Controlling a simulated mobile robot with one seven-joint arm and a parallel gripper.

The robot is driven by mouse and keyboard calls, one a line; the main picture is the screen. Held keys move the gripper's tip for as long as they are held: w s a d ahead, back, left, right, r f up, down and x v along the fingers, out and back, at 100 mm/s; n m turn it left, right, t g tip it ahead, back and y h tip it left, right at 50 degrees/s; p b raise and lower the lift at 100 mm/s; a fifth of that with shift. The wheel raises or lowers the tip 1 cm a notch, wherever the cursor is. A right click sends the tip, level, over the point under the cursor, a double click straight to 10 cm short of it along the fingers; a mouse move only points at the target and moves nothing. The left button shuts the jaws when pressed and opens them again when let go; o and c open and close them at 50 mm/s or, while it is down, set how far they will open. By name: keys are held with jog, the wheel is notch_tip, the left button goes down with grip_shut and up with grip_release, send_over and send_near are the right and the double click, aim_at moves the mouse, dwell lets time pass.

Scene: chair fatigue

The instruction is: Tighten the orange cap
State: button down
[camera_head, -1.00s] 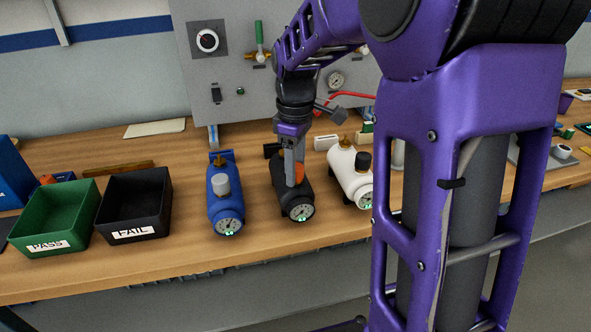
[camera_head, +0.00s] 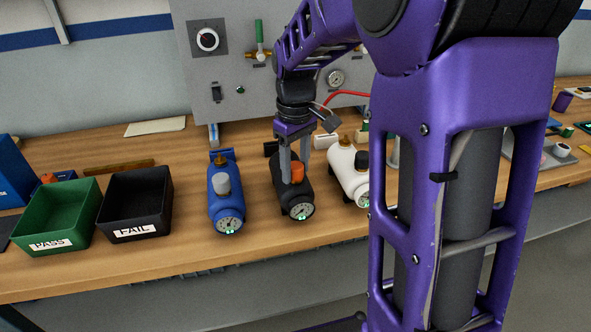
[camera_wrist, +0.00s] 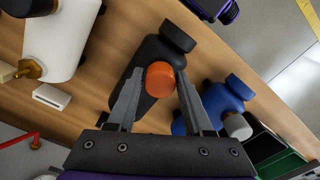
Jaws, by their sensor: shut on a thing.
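The orange cap (camera_head: 297,172) sits on top of the black cylinder (camera_head: 293,195), the middle one of three lying gauge cylinders. My gripper (camera_head: 290,170) reaches down from above with one finger on either side of the cap. In the wrist view the cap (camera_wrist: 160,79) lies between the two fingertips (camera_wrist: 160,75), and the gripper is shut on it. The black cylinder's body (camera_wrist: 155,60) shows beyond the cap. Its dial faces the front edge of the bench in the head view.
A blue cylinder (camera_head: 220,200) with a grey cap stands close on the left, a white cylinder (camera_head: 345,175) with a black cap close on the right. A green PASS bin (camera_head: 60,220) and black FAIL bin (camera_head: 136,205) are further left. A grey panel (camera_head: 235,105) stands behind.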

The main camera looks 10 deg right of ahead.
jog(key=shift+m+p, duration=0.35)
jog(key=shift+m, duration=1.65)
jog(key=shift+r+m, duration=0.1)
jog(key=shift+m, duration=0.5)
jog(key=m, duration=0.2)
jog(key=shift+m+p, duration=0.4)
jog(key=shift+c, duration=2.2)
grip_release()
